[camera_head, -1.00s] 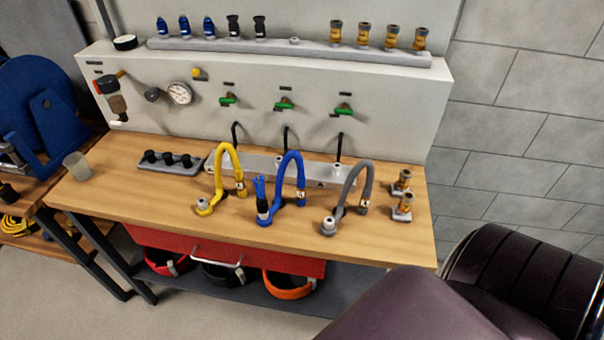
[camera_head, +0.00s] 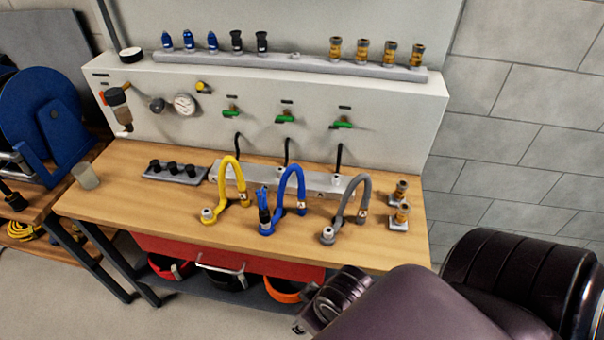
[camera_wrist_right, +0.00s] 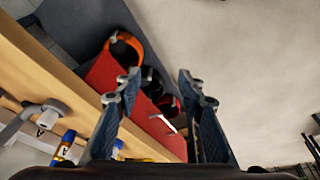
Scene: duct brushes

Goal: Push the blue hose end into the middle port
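The blue hose (camera_head: 291,175) arches over the wooden bench between a yellow hose (camera_head: 240,180) and a grey hose (camera_head: 363,186). One end lies at a blue-and-black fitting (camera_head: 264,207) on the bench front; its other end hangs by a small white tag (camera_head: 301,205). I cannot tell which end is loose. Behind is a grey port block (camera_head: 318,179), with dark tubes rising from it; the hoses partly hide its ports. In the right wrist view my right gripper (camera_wrist_right: 158,84) is open and empty, beside the bench's front edge. My left gripper is not in view.
The wooden bench (camera_head: 170,212) carries a grey holder with black knobs (camera_head: 175,172) and two brass fittings (camera_head: 401,205). Green valves (camera_head: 285,118) are on the panel behind. A red drawer (camera_head: 240,260) and an orange bin (camera_head: 284,291) are below. The bench front is mostly clear.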

